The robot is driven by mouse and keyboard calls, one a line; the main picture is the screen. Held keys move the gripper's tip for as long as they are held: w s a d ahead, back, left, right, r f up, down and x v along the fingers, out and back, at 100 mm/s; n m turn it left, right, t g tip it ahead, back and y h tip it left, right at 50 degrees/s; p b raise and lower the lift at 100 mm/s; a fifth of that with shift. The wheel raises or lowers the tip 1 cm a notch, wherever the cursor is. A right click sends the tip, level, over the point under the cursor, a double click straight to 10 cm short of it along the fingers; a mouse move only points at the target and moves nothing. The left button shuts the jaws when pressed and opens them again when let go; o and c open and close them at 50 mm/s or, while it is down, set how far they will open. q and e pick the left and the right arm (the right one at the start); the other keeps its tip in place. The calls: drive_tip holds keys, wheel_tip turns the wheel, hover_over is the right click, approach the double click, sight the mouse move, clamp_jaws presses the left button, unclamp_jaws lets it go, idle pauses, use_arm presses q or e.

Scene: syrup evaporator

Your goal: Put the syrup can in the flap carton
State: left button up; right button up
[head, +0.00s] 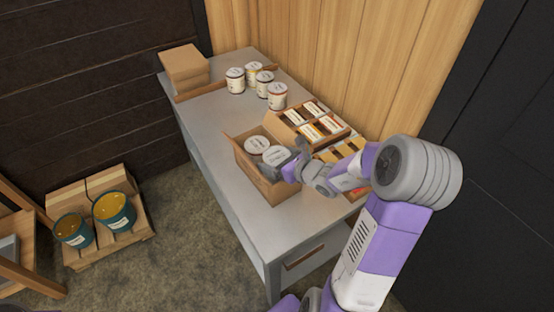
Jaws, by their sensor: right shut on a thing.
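The flap carton (249,172) is an open brown box on the grey table, with its flaps folded out. Two white-lidded cans show in its opening: one can (257,144) at the back and the syrup can (275,155) nearer my right gripper. My right gripper (289,168) reaches in from the right at the carton's right side and is shut on the syrup can. The can's lower part is hidden by the gripper and carton, so I cannot tell whether it touches the bottom. My left gripper is not in view.
Several white cans (277,96) stand at the table's back. Partitioned boxes of small packages (311,128) lie along the wall, beside my right arm. Stacked brown boxes (184,67) stand at the far left corner. The grey table (205,120) is clear left of the carton.

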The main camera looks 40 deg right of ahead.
drive_tip(key=o, duration=1.5)
drive_tip(key=shift+o, duration=0.2)
drive_tip(key=shift+r, duration=0.15)
drive_tip(key=shift+r+p, duration=0.55)
drive_tip(key=shift+p, duration=0.2)
drive_tip(key=p+v, duration=0.3)
drive_tip(key=v, duration=0.9)
drive_tip(key=shift+s+f, duration=0.1)
